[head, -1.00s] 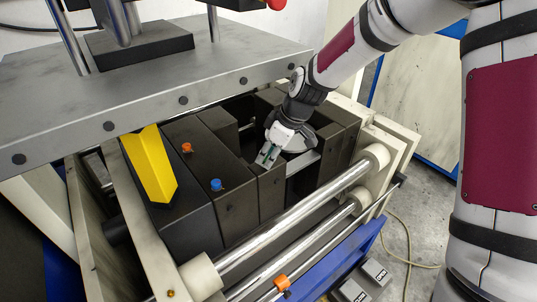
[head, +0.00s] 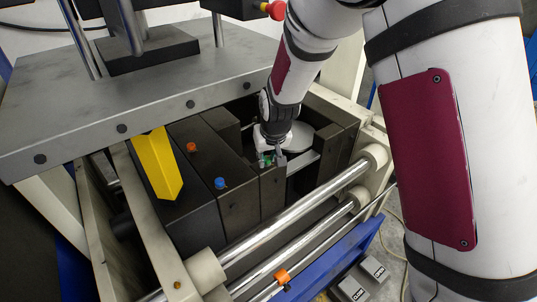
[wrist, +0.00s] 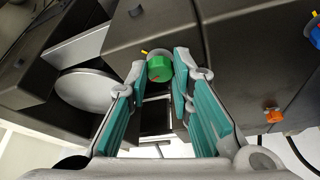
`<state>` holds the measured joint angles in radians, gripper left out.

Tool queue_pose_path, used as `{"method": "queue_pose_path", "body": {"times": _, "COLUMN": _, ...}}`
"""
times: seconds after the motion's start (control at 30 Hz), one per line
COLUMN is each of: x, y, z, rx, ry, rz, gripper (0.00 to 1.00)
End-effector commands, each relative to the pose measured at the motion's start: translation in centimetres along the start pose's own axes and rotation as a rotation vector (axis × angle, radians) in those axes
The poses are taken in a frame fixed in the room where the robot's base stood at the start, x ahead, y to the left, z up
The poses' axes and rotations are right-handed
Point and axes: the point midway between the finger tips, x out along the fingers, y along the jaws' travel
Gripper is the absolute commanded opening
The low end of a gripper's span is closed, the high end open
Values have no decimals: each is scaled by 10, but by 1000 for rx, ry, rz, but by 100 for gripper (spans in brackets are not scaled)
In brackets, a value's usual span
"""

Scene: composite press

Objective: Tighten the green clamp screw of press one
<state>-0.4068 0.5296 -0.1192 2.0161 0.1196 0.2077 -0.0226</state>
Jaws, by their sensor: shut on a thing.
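The green clamp screw (wrist: 159,68) sits between the fingertips of my gripper (wrist: 160,72) in the wrist view, with a small yellow pointer beside it. In the head view my gripper (head: 270,157) points down onto the top of a dark block, and a bit of the green screw (head: 267,160) shows between the fingers. The fingers are shut on the screw. Much of the screw is hidden by the fingers in the head view. The press (head: 75,102) has a grey plate above the dark blocks.
A blue screw (head: 220,183) and an orange screw (head: 191,147) stand on neighbouring dark blocks. A yellow angled piece (head: 154,170) is at left. Chrome bars (head: 295,218) cross in front. The grey plate overhangs behind. A round disc (wrist: 86,90) lies beside the gripper.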

Motion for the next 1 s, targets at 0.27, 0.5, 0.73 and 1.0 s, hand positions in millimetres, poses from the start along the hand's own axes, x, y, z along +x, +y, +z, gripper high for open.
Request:
{"method": "queue_pose_path", "body": {"times": 0.27, "x": -2, "y": -4, "z": 1, "rx": 167, "ry": -1, "rz": 70, "gripper": 0}}
{"method": "queue_pose_path", "body": {"times": 0.5, "x": -1, "y": -3, "z": 1, "rx": 248, "ry": -2, "rz": 103, "gripper": 0}}
{"method": "queue_pose_path", "body": {"times": 0.73, "x": 0, "y": -3, "z": 0, "rx": 275, "ry": -2, "rz": 112, "gripper": 0}}
{"method": "queue_pose_path", "body": {"times": 1.0, "x": 0, "y": -3, "z": 0, "rx": 275, "ry": -3, "rz": 112, "gripper": 0}}
